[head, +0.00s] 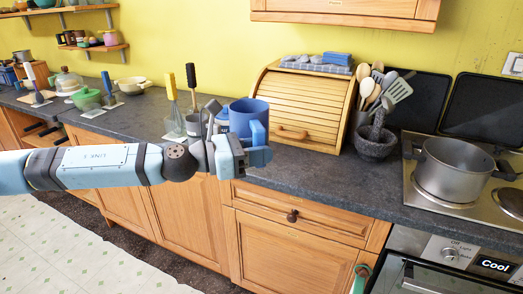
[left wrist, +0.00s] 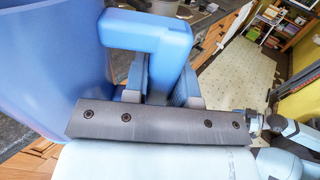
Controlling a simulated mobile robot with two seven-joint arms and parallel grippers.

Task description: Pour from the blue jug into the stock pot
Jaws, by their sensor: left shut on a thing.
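My left gripper (head: 250,152) is shut on the jug's handle. In the left wrist view the handle (left wrist: 150,38) runs between the two fingers of the gripper (left wrist: 158,85), and the jug's wall (left wrist: 45,70) fills the left side. The jug's inside is hidden. The grey stock pot (head: 452,168) stands on the hob at the right, open at the top and well apart from the jug.
A wooden bread bin (head: 300,105), a dark mortar (head: 376,142) and a utensil holder (head: 365,115) stand between jug and pot, at the back. The front of the counter (head: 330,185) is clear.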

